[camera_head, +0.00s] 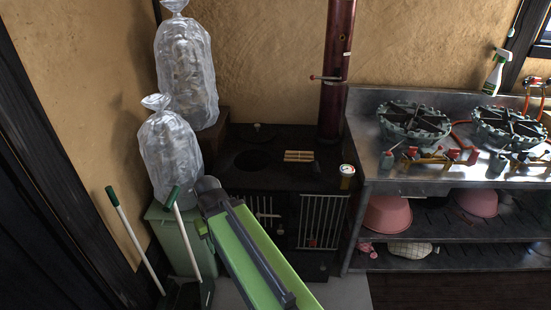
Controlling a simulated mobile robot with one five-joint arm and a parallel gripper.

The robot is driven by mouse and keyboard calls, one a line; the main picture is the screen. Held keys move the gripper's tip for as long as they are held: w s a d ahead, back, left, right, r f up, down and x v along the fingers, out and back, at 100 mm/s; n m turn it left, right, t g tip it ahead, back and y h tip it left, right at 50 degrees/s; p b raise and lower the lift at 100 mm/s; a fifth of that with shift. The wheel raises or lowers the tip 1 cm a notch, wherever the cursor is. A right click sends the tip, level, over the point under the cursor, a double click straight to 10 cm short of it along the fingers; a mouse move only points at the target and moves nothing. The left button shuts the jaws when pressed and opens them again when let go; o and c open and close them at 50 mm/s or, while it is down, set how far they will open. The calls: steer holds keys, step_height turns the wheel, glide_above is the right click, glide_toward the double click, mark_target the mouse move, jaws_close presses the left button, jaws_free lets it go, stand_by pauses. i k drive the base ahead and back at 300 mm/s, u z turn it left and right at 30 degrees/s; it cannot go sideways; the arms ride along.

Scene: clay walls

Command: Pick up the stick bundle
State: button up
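A small bundle of pale tan sticks (298,156) lies on the dark top of the black stove (270,179), near its middle. My green and grey arm reaches up from the bottom of the view to the stove's front left. The far end of my arm, near the green bin, is to the left of and nearer than the sticks, clearly apart from them. My gripper's fingers cannot be made out there, so whether they are open or shut does not show.
A stovepipe (337,70) rises behind the sticks. A small round-topped can (347,176) stands at their right. Clear bags (170,155) and a green bin (174,240) crowd the left. A metal counter (390,181) with gas burners (413,120) is at the right.

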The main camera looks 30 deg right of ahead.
mark_target(290, 156)
steer(key=z, duration=0.5)
steer(key=k, duration=0.1)
steer(key=u, duration=3.05)
steer(key=k, duration=1.9)
steer(key=z, duration=1.4)
steer(key=i, duration=1)
steer(key=u, duration=0.1)
